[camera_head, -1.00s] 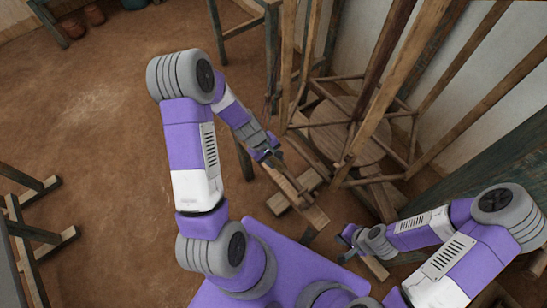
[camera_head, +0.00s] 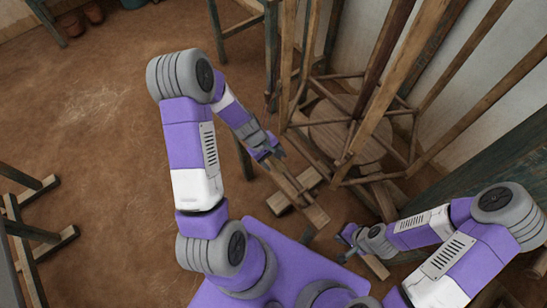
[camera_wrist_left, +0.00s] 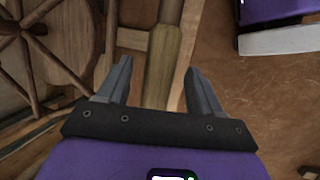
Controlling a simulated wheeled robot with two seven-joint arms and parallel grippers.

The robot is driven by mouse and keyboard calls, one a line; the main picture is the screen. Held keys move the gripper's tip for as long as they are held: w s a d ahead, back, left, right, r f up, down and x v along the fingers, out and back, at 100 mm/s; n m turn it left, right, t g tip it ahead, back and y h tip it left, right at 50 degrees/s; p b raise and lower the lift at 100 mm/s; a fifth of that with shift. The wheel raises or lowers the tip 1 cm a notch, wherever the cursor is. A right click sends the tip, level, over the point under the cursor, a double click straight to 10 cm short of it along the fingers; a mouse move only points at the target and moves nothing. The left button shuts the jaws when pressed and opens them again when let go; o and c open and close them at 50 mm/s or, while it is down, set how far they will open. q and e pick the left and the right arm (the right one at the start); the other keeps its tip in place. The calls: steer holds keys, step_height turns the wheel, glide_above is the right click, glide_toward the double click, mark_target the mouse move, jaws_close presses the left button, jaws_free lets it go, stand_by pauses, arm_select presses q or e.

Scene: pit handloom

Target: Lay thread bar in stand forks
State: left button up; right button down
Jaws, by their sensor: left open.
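My left gripper (camera_head: 270,154) is low over a narrow wooden frame (camera_head: 318,216) in the head view. In the left wrist view its two fingers (camera_wrist_left: 158,88) are apart, with a pale wooden bar (camera_wrist_left: 165,50) running lengthwise in the view below and between them. I cannot tell whether this is the thread bar, or whether the fingers touch it. The stand forks cannot be made out with certainty. My right gripper (camera_head: 347,240) is beside the lower right end of the wooden frame, apart from the left one; its jaw opening is too small to tell.
A large spoked wooden wheel or reel (camera_head: 345,130) with tall posts stands beyond the grippers; its spokes also show in the left wrist view (camera_wrist_left: 28,30). A green bench (camera_head: 237,28) stands at the back. The brown floor (camera_head: 90,120) at left is mostly clear.

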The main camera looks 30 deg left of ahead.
arm_select(q)
steer(key=p+v, duration=0.3)
steer(key=v, duration=0.4)
steer(key=shift+r+p, duration=0.3)
arm_select(e)
step_height(320, 180, up, 4)
steer(key=shift+f, duration=0.2)
arm_select(q)
steer(key=shift+s+a+f, duration=0.1)
